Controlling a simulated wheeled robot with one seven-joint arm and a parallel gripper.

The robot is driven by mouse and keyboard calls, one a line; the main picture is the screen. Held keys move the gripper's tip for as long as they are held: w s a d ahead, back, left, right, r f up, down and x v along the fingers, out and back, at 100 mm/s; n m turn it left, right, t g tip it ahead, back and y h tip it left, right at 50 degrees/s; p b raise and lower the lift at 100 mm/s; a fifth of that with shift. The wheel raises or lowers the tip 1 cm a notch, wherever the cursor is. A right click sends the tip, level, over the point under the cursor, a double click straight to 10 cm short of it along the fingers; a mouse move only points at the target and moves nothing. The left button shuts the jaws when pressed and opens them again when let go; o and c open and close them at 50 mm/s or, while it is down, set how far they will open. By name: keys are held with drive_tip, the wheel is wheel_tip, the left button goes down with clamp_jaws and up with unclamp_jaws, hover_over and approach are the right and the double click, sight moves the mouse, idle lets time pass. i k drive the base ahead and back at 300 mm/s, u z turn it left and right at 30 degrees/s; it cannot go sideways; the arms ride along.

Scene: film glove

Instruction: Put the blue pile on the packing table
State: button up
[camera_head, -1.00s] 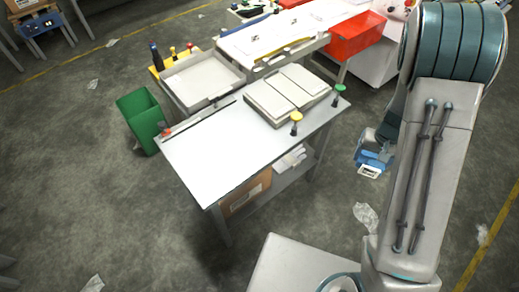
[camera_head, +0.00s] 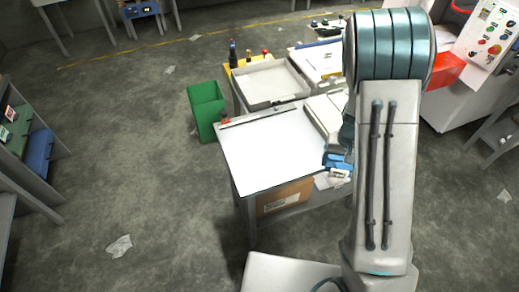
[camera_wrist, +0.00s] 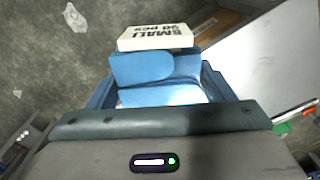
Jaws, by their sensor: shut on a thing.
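The blue pile (camera_head: 337,160) is a folded blue bundle with a white label block at its end. In the wrist view the blue pile (camera_wrist: 155,70) fills the upper middle, and its label reads "SMALL". My gripper (camera_wrist: 160,118) is shut on it; the fingertips are mostly hidden. In the head view my arm covers most of the gripper. The white-topped table (camera_head: 265,150), which I take for the packing table, stands just left of the pile. Its white top also shows at right in the wrist view (camera_wrist: 265,60). The pile overlaps the table's right edge in the picture; its height above it is unclear.
The near tabletop is bare. A pale flat case (camera_head: 325,115) lies at its right, partly behind my arm. A grey tray (camera_head: 270,84) stands behind the table and a green bin (camera_head: 205,110) at its left. A carton (camera_head: 285,198) sits under the top.

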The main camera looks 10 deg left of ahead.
sight(274, 147)
drive_tip(key=i, duration=0.95)
